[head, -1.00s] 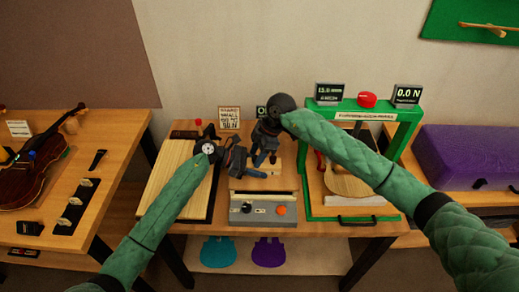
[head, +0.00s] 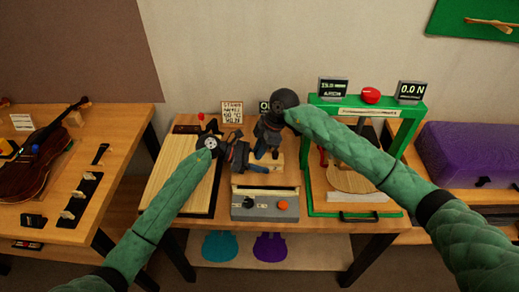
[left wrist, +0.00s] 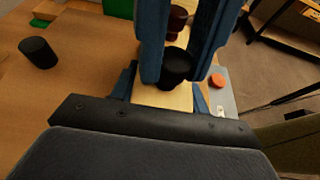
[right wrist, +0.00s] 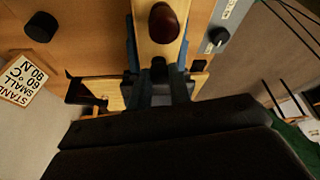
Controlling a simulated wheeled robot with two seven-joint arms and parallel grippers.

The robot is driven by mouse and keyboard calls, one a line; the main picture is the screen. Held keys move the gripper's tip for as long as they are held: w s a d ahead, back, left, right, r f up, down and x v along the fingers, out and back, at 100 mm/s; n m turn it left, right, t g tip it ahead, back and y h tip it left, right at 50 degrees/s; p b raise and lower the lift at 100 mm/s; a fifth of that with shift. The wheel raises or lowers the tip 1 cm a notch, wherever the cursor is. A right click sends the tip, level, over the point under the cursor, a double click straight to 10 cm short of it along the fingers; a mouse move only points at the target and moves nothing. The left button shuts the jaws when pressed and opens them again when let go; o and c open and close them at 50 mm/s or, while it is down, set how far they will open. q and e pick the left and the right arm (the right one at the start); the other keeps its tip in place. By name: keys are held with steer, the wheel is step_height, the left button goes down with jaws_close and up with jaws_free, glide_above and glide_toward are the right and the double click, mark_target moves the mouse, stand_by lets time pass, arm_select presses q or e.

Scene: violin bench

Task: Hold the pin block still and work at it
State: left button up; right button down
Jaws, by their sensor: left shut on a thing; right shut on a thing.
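The pin block is a pale wooden block (left wrist: 165,97); it also shows in the right wrist view (right wrist: 158,45). It carries a dark red knob (right wrist: 163,22) and a black peg (left wrist: 175,68). My left gripper (head: 252,166) comes in from the left, its blue fingers on either side of the block, shut on it. My right gripper (head: 268,148) points down from above, its fingers shut on the black peg; the exact contact is partly hidden. In the head view the arms and grippers cover much of the block.
A grey control box (head: 264,205) with an orange button is in front of the block. A green press frame (head: 309,180) stands right, a wooden board (head: 178,175) lies left. A small sign (head: 232,112) stands behind. A black cylinder (left wrist: 38,52) stands on the bench nearby.

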steer(key=shift+r, duration=0.75)
stand_by(1.2)
steer(key=shift+r, duration=2)
arm_select(q)
steer(key=o, duration=1.1)
arm_select(e)
step_height(320, 180, up, 7)
arm_select(q)
steer(key=v, duration=1.2)
arm_select(e)
steer(key=shift+f, duration=0.1)
